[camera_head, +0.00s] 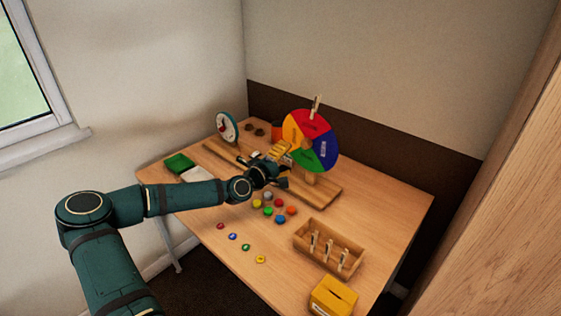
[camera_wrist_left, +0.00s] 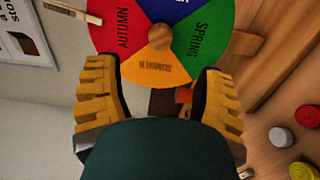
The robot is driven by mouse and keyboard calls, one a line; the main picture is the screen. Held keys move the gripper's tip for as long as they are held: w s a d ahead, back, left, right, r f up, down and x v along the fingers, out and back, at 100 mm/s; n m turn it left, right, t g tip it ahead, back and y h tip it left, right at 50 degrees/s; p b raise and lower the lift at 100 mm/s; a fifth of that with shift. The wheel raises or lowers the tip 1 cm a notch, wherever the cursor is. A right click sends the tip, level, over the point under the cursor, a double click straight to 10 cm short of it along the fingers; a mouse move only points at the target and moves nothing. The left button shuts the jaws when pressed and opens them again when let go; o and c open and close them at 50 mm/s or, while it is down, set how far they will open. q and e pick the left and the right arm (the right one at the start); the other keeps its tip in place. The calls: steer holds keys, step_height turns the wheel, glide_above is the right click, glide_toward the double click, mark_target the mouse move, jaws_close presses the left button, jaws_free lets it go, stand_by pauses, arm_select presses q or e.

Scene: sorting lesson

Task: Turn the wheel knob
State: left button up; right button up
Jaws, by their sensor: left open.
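The season wheel (camera_head: 323,150) stands upright on a wooden base toward the back of the table, with red, blue, green and orange-yellow sectors. In the left wrist view the wheel (camera_wrist_left: 116,37) shows the words AUTUMN, SPRING and SUMMER. Its round wooden knob (camera_wrist_left: 161,36) sits at the wheel's centre. My left gripper (camera_head: 281,157) is open in front of the wheel. In the left wrist view its yellow ribbed fingers (camera_wrist_left: 159,72) are spread wide, with the knob ahead between them and nothing held. Whether a finger touches the wheel, I cannot tell. My right gripper is out of view.
A clothespin (camera_head: 317,105) is clipped at the wheel's top. Several coloured discs (camera_head: 268,209) lie in front of it. A wooden tray (camera_head: 330,250) with clothespins and a yellow box (camera_head: 333,296) stand at the right. A small dial (camera_head: 227,128) stands at the back left.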

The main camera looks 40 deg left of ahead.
arm_select(q)
steer(key=shift+s+a, duration=0.1)
steer(key=shift+s, duration=1.05)
